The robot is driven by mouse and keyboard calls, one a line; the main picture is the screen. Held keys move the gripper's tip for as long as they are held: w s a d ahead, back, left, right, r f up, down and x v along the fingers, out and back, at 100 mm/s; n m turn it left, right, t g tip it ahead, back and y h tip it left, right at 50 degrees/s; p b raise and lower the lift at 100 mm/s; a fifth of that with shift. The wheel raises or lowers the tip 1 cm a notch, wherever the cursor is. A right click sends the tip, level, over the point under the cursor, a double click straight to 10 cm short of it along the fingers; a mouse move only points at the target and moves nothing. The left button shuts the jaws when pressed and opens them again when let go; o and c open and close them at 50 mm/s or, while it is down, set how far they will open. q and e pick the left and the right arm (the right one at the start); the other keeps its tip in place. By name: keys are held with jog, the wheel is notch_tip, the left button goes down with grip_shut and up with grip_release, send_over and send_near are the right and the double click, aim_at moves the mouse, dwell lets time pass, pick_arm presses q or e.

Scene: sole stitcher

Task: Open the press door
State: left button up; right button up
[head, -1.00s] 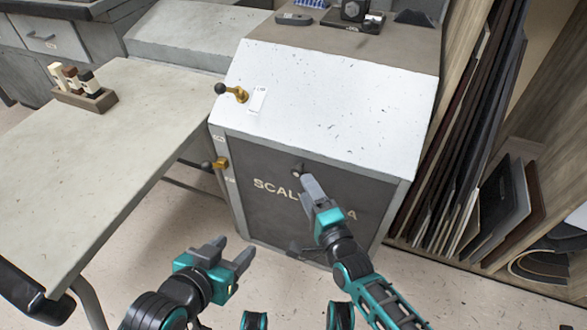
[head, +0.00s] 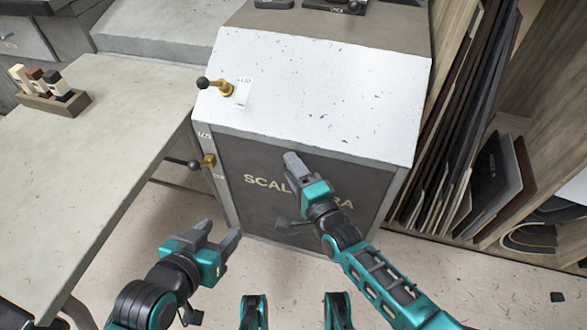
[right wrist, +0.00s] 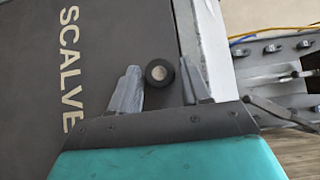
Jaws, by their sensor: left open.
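The press door (head: 262,208) is the dark front panel with pale lettering. It looks flush with the press front; it also fills the left of the right wrist view (right wrist: 35,130). A round dark knob with a pale centre (right wrist: 160,72) stands near the door's edge, hidden behind my gripper in the head view. My right gripper (head: 293,158) is at the door's upper part. In the right wrist view its open fingers (right wrist: 161,88) lie on either side of the knob, with gaps showing. My left gripper (head: 220,234) is open and empty, low and left of the door.
Two brass levers with dark balls, an upper (head: 220,87) and a lower (head: 204,161), stick out at the press's left side. A worktable (head: 120,120) stands left, with a small tool rack (head: 50,102). Sheets (head: 460,130) lean in shelving to the right.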

grip_shut()
jog(key=shift+s, duration=0.1)
dwell(0.4)
